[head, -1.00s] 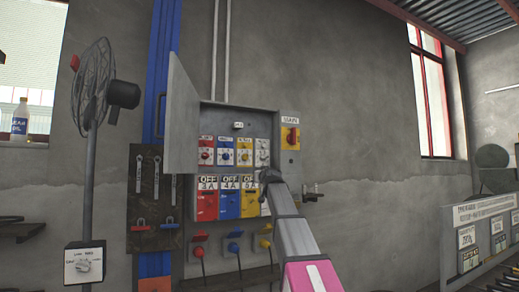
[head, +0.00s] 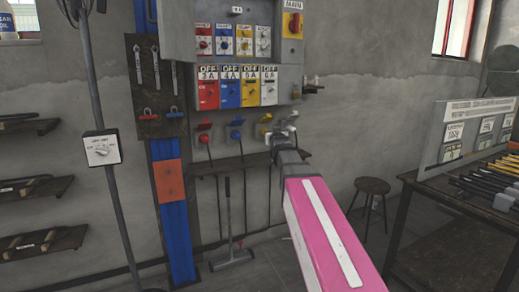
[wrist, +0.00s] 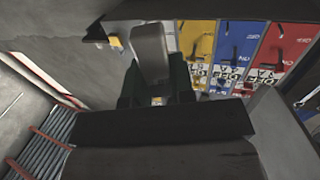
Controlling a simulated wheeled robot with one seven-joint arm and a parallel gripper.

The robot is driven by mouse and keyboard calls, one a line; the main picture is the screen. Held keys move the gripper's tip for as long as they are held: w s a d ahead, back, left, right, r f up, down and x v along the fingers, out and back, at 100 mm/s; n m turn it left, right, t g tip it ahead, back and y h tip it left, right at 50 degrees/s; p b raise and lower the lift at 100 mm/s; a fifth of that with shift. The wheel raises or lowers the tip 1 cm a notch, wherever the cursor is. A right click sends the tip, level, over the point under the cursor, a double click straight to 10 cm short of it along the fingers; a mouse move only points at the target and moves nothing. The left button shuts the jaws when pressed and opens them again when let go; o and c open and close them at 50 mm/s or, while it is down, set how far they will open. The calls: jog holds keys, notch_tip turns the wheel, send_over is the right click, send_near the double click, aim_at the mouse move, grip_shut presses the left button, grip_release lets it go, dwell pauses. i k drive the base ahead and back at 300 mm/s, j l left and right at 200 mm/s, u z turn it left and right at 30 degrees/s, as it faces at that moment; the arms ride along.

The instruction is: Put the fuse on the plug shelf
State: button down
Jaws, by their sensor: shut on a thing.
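My gripper (head: 283,137) is in front of the wall, right of the yellow plug (head: 264,131) and below the breaker box. In the wrist view its two dark fingers (wrist: 154,80) are shut on a grey block (wrist: 150,52), which looks like the fuse and sticks out past them. In the head view the fuse is small and hard to tell from the gripper's end. The dark narrow shelf under the plugs, seemingly the plug shelf (head: 218,167), runs along the wall below and left of my gripper. My arm covers part of its right end.
The breaker box (head: 240,57) has red, blue, yellow and white switches. A red plug (head: 204,138) and blue plug (head: 235,134) hang left of my gripper. A stool (head: 372,187) and a bench (head: 408,178) stand right. A small bracket (head: 312,87) juts out beside the box.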

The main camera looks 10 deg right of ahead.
aim_at(301, 152)
jog(key=i+z, duration=0.2)
jog(key=i, duration=0.25)
jog(key=i+j+z, duration=0.2)
jog(key=i, duration=0.25)
jog(key=i+j+z, duration=0.15)
jog(key=i, duration=0.3)
